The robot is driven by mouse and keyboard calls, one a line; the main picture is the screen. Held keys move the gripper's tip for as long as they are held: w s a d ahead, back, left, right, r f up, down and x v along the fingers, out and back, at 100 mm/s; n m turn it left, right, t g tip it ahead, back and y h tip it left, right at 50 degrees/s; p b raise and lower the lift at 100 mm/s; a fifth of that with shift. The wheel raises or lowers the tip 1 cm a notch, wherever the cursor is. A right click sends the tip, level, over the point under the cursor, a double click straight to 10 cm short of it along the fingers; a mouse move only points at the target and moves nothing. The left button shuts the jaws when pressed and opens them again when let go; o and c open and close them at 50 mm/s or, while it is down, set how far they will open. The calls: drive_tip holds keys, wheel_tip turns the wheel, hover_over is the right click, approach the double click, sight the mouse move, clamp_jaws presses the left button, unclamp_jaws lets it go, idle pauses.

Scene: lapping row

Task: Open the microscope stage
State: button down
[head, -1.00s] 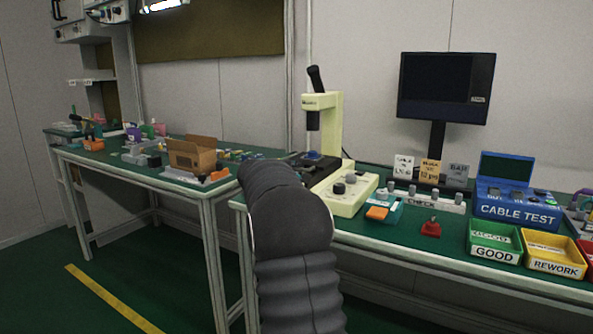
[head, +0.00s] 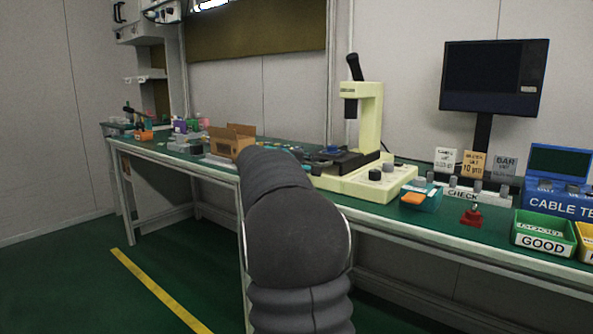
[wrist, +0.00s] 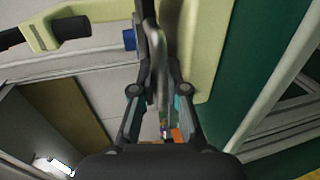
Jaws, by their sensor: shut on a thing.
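The microscope (head: 371,115) is cream-coloured, with a black eyepiece tube and a dark lens, and stands on the bench.
An open cardboard box (head: 231,141) stands on the bench left of my arm. An orange-and-teal box (head: 421,197), a red switch (head: 471,216) and a green GOOD bin (head: 543,234) stand to the right. The floor at left is clear.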

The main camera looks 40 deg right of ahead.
drive_tip(key=shift+a+f, duration=0.1)
drive_tip(key=shift+a, duration=0.05)
drive_tip(key=c, duration=1.2)
unclamp_jaws()
drive_tip(key=shift+w+a, duration=0.1)
drive_tip(key=shift+a, duration=0.15)
drive_tip(key=shift+d, duration=0.15)
drive_tip(key=v, duration=1.2)
